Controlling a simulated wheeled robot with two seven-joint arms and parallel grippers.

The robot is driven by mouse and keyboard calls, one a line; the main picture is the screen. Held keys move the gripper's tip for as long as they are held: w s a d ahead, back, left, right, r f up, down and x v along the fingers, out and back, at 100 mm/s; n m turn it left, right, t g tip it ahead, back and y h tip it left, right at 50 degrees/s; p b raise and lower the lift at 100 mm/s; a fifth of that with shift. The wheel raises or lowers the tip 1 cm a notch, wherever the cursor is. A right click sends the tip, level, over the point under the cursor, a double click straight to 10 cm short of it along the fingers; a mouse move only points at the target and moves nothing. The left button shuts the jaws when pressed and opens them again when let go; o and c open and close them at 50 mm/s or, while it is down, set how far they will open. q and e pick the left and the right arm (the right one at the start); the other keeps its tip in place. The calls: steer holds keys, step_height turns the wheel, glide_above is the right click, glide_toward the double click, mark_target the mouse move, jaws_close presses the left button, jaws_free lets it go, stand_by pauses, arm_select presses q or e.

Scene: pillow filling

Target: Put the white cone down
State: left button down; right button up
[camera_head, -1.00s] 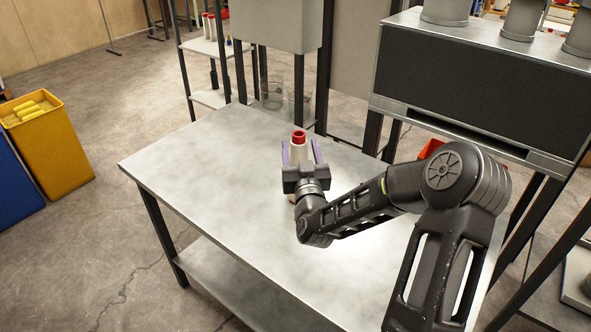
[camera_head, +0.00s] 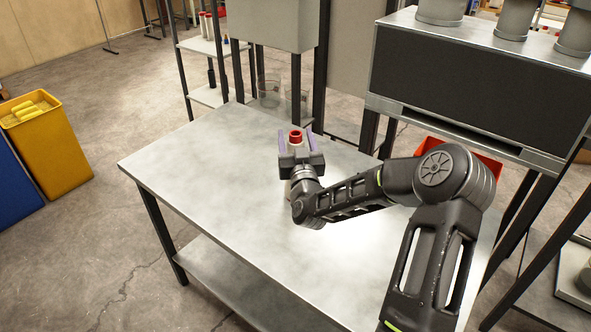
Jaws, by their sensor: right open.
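The white cone (camera_head: 296,145) has a red top and stands upright at the far part of the metal table (camera_head: 215,155). Only its upper part shows in the head view; its lower part is hidden behind my right gripper. My right gripper (camera_head: 297,141) is open, with its purple-grey fingers on either side of the cone. I cannot see the cone's base or whether it touches the table. My left gripper is not in view.
The table is otherwise bare, with free room left and in front. A dark-fronted machine (camera_head: 475,85) stands at the right, with a red bin (camera_head: 462,150) below it. Dark posts rise behind the table. A yellow bin (camera_head: 50,150) stands on the floor at left.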

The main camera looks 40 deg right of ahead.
steer(key=p+x, duration=0.1)
steer(key=x, duration=0.2)
steer(key=shift+w+d+r, duration=0.1)
steer(key=shift+w+d, duration=0.05)
steer(key=shift+w, duration=0.1)
steer(key=shift+c, duration=0.3)
jaws_close()
stand_by(0.5)
